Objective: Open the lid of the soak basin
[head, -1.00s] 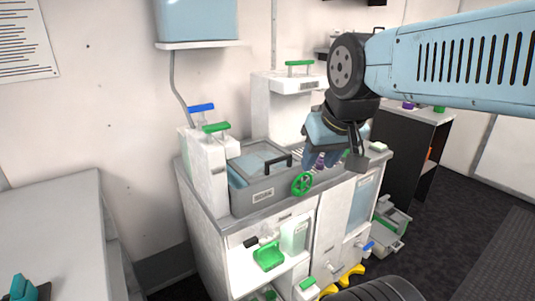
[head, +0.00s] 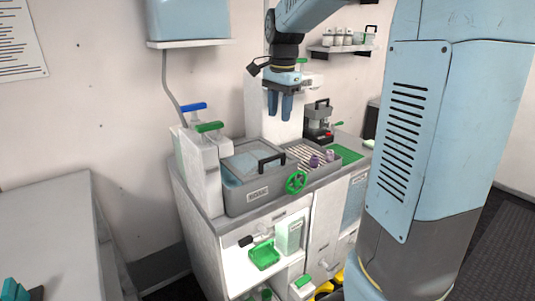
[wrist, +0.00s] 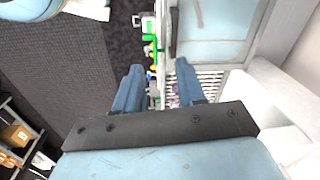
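The soak basin (head: 245,198) is a grey labelled box on the counter in the head view. Its lid (head: 245,164), with a bluish pane and a black bar handle (head: 271,161), lies shut on top. The lid's pane (wrist: 215,30) also shows at the top of the wrist view, with the dark handle (wrist: 172,35) at its left edge. My gripper (head: 281,118) hangs above and behind the right side of the basin, fingers pointing down. In the wrist view its fingers (wrist: 160,72) are apart with nothing held between them.
A green handwheel (head: 296,182) sits at the basin's front right corner. A slatted rack (head: 305,155) with small purple items (head: 315,160) lies right of it. White dispensers with blue and green handles (head: 202,150) stand left. A white machine (head: 270,105) stands behind.

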